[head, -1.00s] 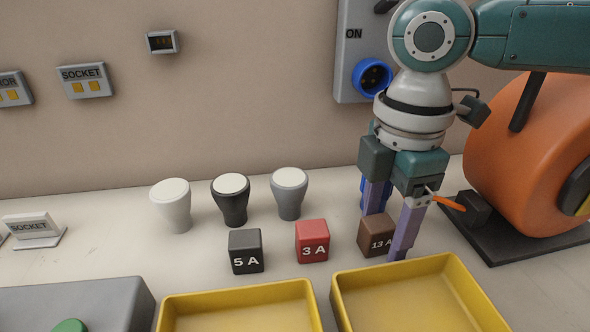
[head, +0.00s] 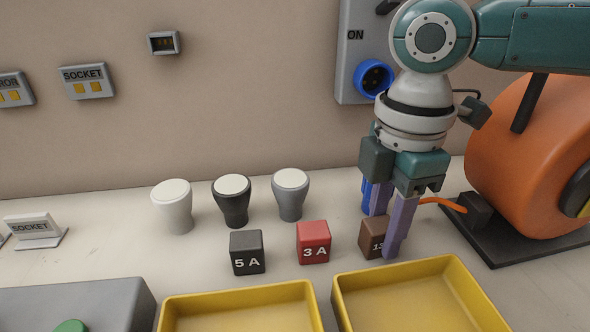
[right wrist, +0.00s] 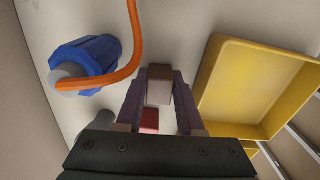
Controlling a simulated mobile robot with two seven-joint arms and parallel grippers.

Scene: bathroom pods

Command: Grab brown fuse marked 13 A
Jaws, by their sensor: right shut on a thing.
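The brown fuse (head: 371,236), a small cube with partly covered white lettering, stands on the counter at the right end of the row of cubes. My right gripper (head: 387,232) is down around it and shut on it, one finger behind and one in front. In the right wrist view the brown fuse (right wrist: 160,86) sits between the two purple fingers of the gripper (right wrist: 159,95). The red 3 A fuse (head: 313,243) and the black 5 A fuse (head: 247,252) stand to its left. My left gripper is not in view.
Two yellow trays (head: 345,312) stand in front of the cubes. White, black and grey knobs (head: 290,194) stand behind. An orange drum (head: 528,150) is at the right, with an orange cable (right wrist: 134,50) and a blue plug (right wrist: 88,62) near the gripper.

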